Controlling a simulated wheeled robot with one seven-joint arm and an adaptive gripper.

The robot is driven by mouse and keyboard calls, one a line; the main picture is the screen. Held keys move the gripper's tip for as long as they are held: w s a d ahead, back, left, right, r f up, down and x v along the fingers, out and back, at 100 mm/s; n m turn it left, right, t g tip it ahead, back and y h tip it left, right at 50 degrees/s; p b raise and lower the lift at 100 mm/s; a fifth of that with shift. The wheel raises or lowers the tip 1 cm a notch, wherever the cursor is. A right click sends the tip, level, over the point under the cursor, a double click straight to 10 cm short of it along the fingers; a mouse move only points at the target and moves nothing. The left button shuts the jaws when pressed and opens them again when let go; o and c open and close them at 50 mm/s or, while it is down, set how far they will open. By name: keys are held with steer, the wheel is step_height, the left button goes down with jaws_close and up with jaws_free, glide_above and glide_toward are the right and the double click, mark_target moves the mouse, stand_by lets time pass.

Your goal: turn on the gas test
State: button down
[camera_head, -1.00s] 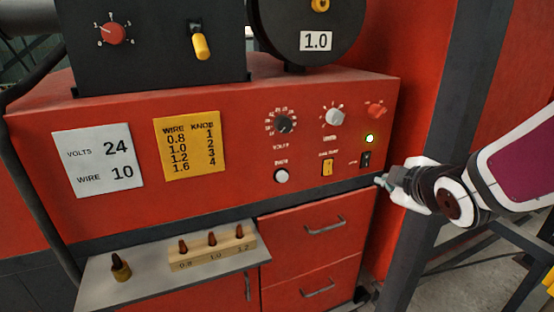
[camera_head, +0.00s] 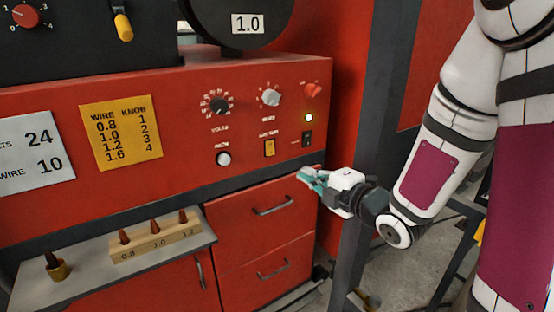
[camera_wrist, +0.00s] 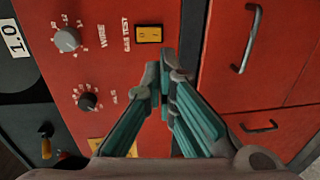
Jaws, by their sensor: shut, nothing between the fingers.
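The gas test switch (camera_head: 269,148) is a yellow rocker low on the red front panel (camera_head: 180,125). In the wrist view the yellow switch (camera_wrist: 149,35) sits beside the printed words GAS TEST, just beyond the fingertips. My gripper (camera_head: 306,177) is right of and below the switch in the head view, near the dark strip under the panel. In the wrist view its teal fingers (camera_wrist: 165,75) meet at the tips with nothing between them. The fingers look apart from the switch. I cannot tell which way the rocker is tipped.
Drawer handles (camera_head: 272,206) stick out below. A grey post (camera_head: 375,140) stands behind my arm.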

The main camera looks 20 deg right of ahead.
mark_target(272, 155)
steer(key=x, duration=1.3)
steer(key=shift+w, duration=0.15)
steer(key=shift+w+a+f, duration=0.1)
steer(key=shift+w+a, duration=0.05)
steer(key=shift+w, duration=0.2)
